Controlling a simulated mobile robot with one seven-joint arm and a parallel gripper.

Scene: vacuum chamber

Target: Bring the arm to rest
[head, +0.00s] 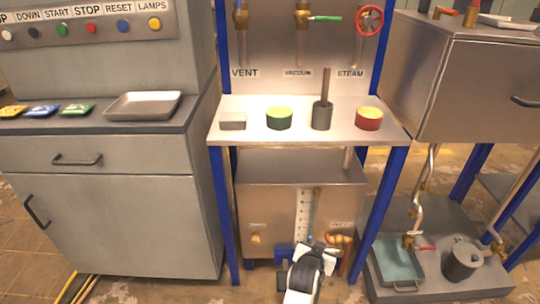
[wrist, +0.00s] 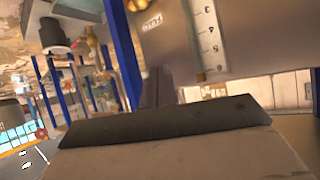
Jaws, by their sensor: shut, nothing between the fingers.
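My arm (head: 305,272), white with a black joint, shows low in front of the steel bench in the head view. Its end is close to the lower steel tank with the level scale. In the wrist view my gripper (wrist: 165,122) shows as a pale body with a dark front edge, shut and empty. The lower tank (wrist: 245,40), with its numbered scale, stands just beyond it. The fingertips are not clear in the head view.
The bench top (head: 252,107) holds a grey block, a green-and-yellow cup, a dark pot with a rod, and a red-and-yellow cup. Blue legs (head: 222,215) flank my arm. A grey cabinet (head: 110,210) stands left. A low platform (head: 440,285) with a basin (head: 398,282) and pot stands right.

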